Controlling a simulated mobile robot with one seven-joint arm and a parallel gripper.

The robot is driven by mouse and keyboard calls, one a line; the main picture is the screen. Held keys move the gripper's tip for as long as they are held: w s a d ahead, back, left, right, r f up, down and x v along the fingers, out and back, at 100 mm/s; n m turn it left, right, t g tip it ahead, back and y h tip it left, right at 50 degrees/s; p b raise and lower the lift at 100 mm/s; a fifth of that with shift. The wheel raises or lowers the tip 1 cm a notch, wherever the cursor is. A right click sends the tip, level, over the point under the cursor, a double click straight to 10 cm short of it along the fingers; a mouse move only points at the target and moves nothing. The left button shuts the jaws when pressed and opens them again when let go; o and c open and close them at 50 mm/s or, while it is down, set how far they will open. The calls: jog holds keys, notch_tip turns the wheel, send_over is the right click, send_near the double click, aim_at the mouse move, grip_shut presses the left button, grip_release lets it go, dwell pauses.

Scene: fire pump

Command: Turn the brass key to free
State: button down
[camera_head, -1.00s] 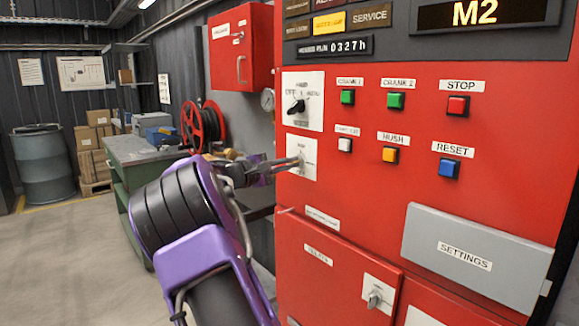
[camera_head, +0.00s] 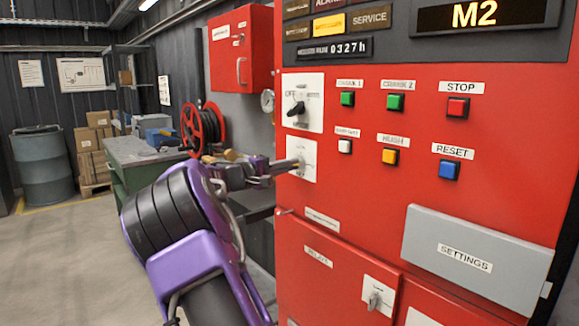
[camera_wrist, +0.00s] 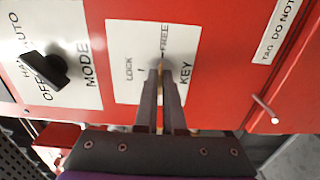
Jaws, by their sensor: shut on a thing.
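The white key plate (camera_head: 307,148) is on the red panel, below the mode switch, and my gripper (camera_head: 297,163) reaches it from the left. In the wrist view the plate (camera_wrist: 124,84) carries the words LOCK, FREE and KEY. My gripper (camera_wrist: 161,72) is shut at the middle of the plate, between LOCK and FREE. The brass key (camera_wrist: 160,71) is mostly hidden between the fingertips; only a small bit of brass colour shows. I cannot tell its exact angle.
The black mode switch (camera_head: 297,108) sits just above the key plate; it also shows in the wrist view (camera_wrist: 46,69). Push buttons, among them the white one (camera_head: 345,146), lie to the right. A small pin handle (camera_wrist: 264,106) sticks out near the cabinet door.

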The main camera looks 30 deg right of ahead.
jog(key=c, duration=1)
grip_release()
jog(key=a, duration=0.5)
jog(key=s+a, duration=0.1)
jog(key=a, duration=0.5)
jog(key=s+a, duration=0.1)
jog(key=a, duration=0.5)
jog(key=shift+s+a+p, duration=0.15)
jog(key=shift+s+p, duration=0.05)
jog(key=shift+p, duration=0.2)
jog(key=shift+r, duration=0.1)
